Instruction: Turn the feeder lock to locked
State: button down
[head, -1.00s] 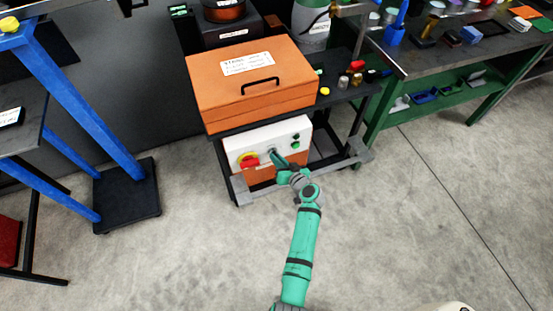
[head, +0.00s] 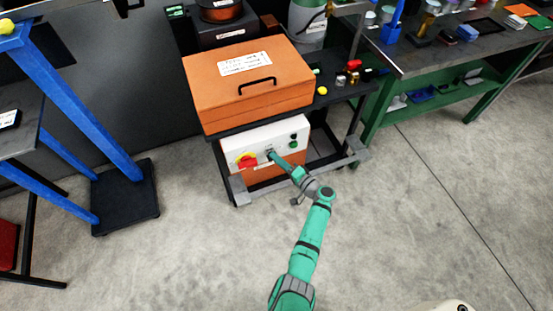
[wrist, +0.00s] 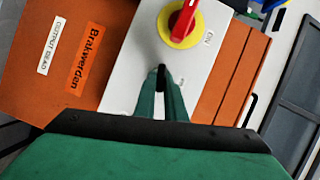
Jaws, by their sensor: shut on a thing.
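The white control panel (head: 232,143) is on the front of the cart, below the orange case. The feeder lock (wrist: 161,70) appears as a small dark piece between my fingertips in the wrist view, mostly hidden by them. My gripper (head: 271,154) is at the panel between the red rotary switch and the push buttons. In the wrist view my gripper (wrist: 161,84) has its green fingers closed on the lock. The lock's turn position and markings are too hidden to read.
A red rotary switch on a yellow plate (head: 247,161) sits just left of my gripper; it also shows in the wrist view (wrist: 183,20). A green button (head: 293,144) is at right. The orange case (head: 225,100) overhangs above. The floor in front is open.

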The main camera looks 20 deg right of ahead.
jog(key=shift+f+m+t+y, duration=0.2)
jog(key=shift+m+t+y, duration=0.1)
jog(key=shift+m, duration=0.8)
jog(key=c, duration=1.8)
grip_release()
jog(key=v, duration=1)
jog(key=shift+s+d+f, duration=0.1)
jog(key=shift+s, duration=0.3)
